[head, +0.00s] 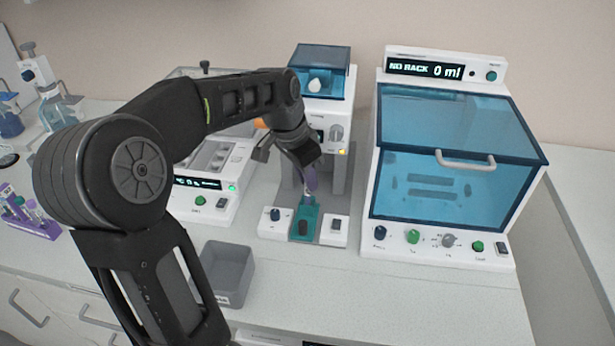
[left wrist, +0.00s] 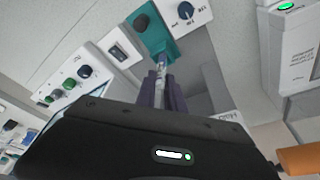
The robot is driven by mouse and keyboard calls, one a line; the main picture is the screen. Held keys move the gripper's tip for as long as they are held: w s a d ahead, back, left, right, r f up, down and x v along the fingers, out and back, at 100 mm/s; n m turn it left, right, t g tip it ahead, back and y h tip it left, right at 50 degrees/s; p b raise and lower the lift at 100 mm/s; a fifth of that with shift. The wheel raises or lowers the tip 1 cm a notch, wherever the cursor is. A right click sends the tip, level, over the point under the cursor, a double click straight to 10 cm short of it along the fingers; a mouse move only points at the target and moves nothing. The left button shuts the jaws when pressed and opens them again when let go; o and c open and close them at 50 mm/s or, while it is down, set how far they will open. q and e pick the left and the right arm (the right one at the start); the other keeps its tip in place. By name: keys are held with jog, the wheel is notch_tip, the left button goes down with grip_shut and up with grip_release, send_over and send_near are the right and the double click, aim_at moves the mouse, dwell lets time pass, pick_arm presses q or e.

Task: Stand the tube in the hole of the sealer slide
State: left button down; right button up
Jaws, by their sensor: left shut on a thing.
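My left gripper (head: 310,180) is shut on a small pale tube (left wrist: 161,66), with its purple fingers on either side. In the left wrist view the gripper (left wrist: 161,92) points toward the teal sealer slide (left wrist: 158,42). The slide (head: 313,228) sticks out at the front of the sealer (head: 323,105) and has a dark knob (head: 303,227). The tube's lower end is right over or at the rear part of the slide. The hole is hidden, so I cannot tell whether the tube is in it. My right gripper is not in view.
A white machine with a blue lid (head: 450,170) stands to the right. A grey bin (head: 228,272) is at the counter's front. A white device (head: 208,205) with a display is left of the sealer. A purple tube rack (head: 37,222) is at far left.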

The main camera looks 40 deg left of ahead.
pick_arm(q)
jog(key=shift+f+b, duration=0.3)
jog(key=shift+f, duration=0.1)
jog(key=c, duration=1.3)
grip_release()
jog(key=shift+c, duration=0.2)
jog(key=v, duration=0.7)
jog(key=shift+r, duration=0.45)
jog(key=shift+s, duration=0.1)
